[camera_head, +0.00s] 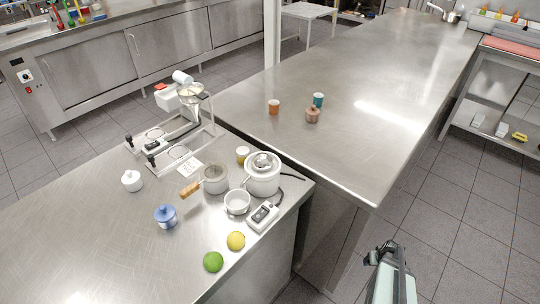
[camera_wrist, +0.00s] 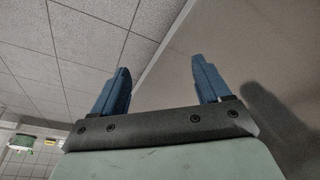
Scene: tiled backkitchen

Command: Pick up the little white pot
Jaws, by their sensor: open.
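A small white lidded pot (camera_head: 131,181) stands upright on the left steel counter (camera_head: 90,240), clear of other things. A small white open pot or cup (camera_head: 237,203) stands further right, in front of a larger white pot (camera_head: 263,176) with a metal top. I cannot tell which one the task names. My gripper (camera_head: 384,248) is at the lower right, over the floor beyond the counter's right edge, well apart from both. In the wrist view its blue fingers (camera_wrist: 160,75) are spread and empty, with only ceiling, wall and part of the room behind them.
A blue lidded pot (camera_head: 166,216), a wooden-handled saucepan (camera_head: 214,179), a lime (camera_head: 213,261), a lemon (camera_head: 236,240) and a white device (camera_head: 262,217) share the counter. A scale-like apparatus (camera_head: 190,100) stands behind. Cups (camera_head: 274,107) stand on the far counter (camera_head: 370,70).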

